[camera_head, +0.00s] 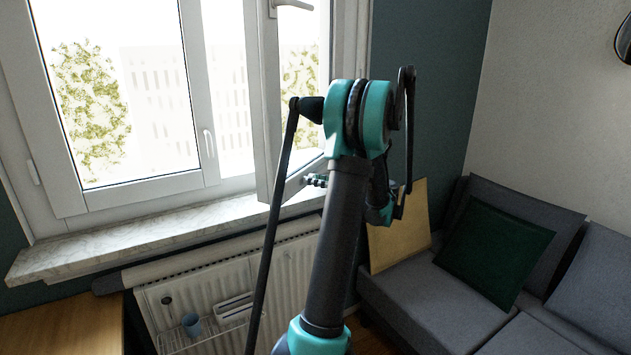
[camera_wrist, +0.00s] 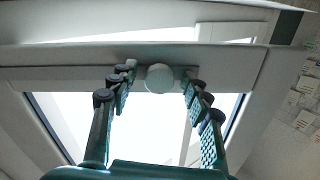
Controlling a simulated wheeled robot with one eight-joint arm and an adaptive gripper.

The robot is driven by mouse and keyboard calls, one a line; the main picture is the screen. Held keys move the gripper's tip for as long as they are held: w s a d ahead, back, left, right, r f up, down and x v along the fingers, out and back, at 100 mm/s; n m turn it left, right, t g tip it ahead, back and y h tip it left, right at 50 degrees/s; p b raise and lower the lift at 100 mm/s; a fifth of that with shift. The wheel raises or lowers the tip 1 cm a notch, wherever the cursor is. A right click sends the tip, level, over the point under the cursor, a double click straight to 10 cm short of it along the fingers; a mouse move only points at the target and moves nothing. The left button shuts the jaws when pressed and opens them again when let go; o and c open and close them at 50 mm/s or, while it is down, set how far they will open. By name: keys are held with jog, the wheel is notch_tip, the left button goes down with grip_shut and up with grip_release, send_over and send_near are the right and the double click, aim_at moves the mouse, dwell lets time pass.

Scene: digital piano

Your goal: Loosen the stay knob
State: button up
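The stay knob (camera_wrist: 160,78) is a small round pale knob on the white rail of the window frame in the wrist view. My gripper (camera_wrist: 160,72) is open. One finger is on each side of the knob, with a visible gap between each fingertip and the knob. I cannot tell how deep the knob sits between the fingers. In the head view my gripper (camera_head: 316,180) is at the lower part of the opened window sash (camera_head: 263,110), just above the sill. The knob cannot be made out there.
The marble window sill (camera_head: 150,232) runs below the window. Under it are a white radiator (camera_head: 290,272) and a blue cup (camera_head: 191,324) on a wire rack. A grey sofa (camera_head: 420,300) with a green cushion (camera_head: 493,252) and a tan panel (camera_head: 399,240) stand at the right.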

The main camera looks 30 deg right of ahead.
jog(key=v, duration=1.2)
jog(key=shift+s, duration=0.1)
dwell(0.4)
